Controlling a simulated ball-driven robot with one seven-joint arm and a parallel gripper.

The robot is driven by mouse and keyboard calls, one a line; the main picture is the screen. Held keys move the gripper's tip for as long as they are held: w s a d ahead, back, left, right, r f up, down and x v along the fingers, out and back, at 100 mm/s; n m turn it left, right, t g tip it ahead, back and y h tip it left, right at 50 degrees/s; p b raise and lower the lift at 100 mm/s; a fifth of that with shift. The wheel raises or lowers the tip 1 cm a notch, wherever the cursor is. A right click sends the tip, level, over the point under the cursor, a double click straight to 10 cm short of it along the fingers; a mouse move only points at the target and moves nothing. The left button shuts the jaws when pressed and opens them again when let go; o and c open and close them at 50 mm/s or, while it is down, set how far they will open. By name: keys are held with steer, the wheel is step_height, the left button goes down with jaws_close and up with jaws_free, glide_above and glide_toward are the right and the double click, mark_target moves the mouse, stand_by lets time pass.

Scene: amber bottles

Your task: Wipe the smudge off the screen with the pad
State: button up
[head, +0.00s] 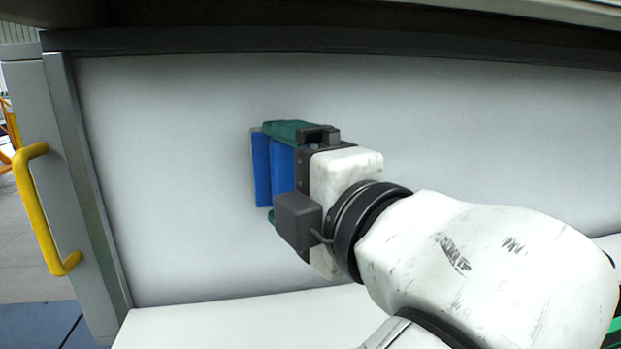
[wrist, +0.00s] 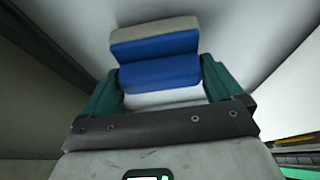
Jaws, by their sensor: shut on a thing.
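The pad (head: 262,170) is a blue block with a grey face. My gripper (head: 283,172) is shut on it, with a green finger on each side. In the wrist view the pad (wrist: 155,50) sits between the green fingers of my gripper (wrist: 160,78), its grey face turned away from the palm. The screen (head: 180,110) is a wide, pale upright panel behind the pad. The pad's grey face is at or very near the screen; I cannot tell whether they touch. No smudge shows on the visible part of the screen; the pad and my arm hide part of it.
A dark frame edge (head: 300,40) runs along the screen's top. A grey side post (head: 75,190) with a yellow handle (head: 38,210) stands at the left. A white ledge (head: 230,322) lies below the screen. The screen's surface left of the pad is clear.

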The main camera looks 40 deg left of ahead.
steer(key=shift+w+a, duration=0.3)
steer(key=shift+a, duration=0.1)
steer(key=w+d, duration=0.2)
steer(key=w, duration=0.1)
steer(key=shift+d+b, duration=0.3)
stand_by(0.4)
steer(key=shift+s+a, duration=1.4)
steer(key=shift+a, duration=0.05)
